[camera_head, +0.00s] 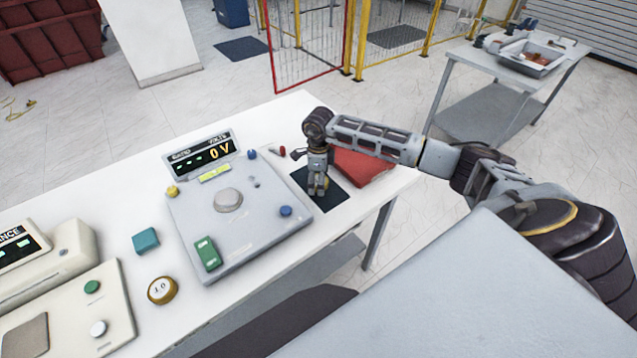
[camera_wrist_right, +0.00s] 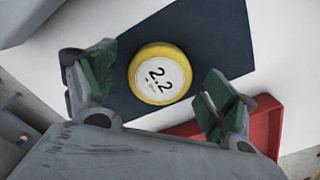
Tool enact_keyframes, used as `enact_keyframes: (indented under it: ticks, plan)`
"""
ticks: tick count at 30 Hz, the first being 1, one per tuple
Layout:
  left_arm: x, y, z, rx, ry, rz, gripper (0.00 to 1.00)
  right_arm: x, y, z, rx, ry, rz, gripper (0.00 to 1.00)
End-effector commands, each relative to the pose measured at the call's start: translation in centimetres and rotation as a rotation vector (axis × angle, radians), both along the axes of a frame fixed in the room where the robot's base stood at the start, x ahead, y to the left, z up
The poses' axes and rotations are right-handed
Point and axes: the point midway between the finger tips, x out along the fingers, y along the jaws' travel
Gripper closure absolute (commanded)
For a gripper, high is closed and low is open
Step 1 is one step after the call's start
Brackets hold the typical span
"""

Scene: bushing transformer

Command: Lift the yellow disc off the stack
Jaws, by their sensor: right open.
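In the right wrist view a yellow disc (camera_wrist_right: 160,73) with a white face marked 2.2 lies over a dark mat (camera_wrist_right: 215,35). It is seen from above, so I cannot tell whether other discs lie under it. My right gripper (camera_wrist_right: 157,95) is open, with one green-padded finger on each side of the disc and gaps between. In the head view my right gripper (camera_head: 318,190) points down over the dark mat (camera_head: 335,196) and hides most of the disc. My left gripper is not in view.
A red tray (camera_head: 362,168) lies right beside the mat. A grey console (camera_head: 240,225) with knobs and a 0 V display (camera_head: 205,155) stands left of it. A brass-coloured disc marked 10 (camera_head: 162,290) and a teal block (camera_head: 146,240) lie further left.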

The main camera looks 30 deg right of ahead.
Motion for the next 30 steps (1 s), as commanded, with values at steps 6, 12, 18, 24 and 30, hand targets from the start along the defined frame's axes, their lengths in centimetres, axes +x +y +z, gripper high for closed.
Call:
enact_keyframes:
  ticks: [6,12,18,24,30]
  plan:
    - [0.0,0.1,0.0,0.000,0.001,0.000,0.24,0.0,0.0,0.0,0.000,0.000,0.000,0.34]
    - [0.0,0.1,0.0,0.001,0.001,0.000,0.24,0.0,0.0,0.0,0.000,0.000,0.000,0.60]
    - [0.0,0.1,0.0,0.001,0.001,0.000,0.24,0.0,0.0,0.1,0.000,-0.001,0.000,0.73]
    - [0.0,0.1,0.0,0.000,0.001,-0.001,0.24,0.1,0.0,0.2,0.000,-0.001,0.000,0.73]
    - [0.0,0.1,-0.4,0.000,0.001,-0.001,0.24,0.1,0.0,1.4,0.001,-0.003,-0.001,0.73]
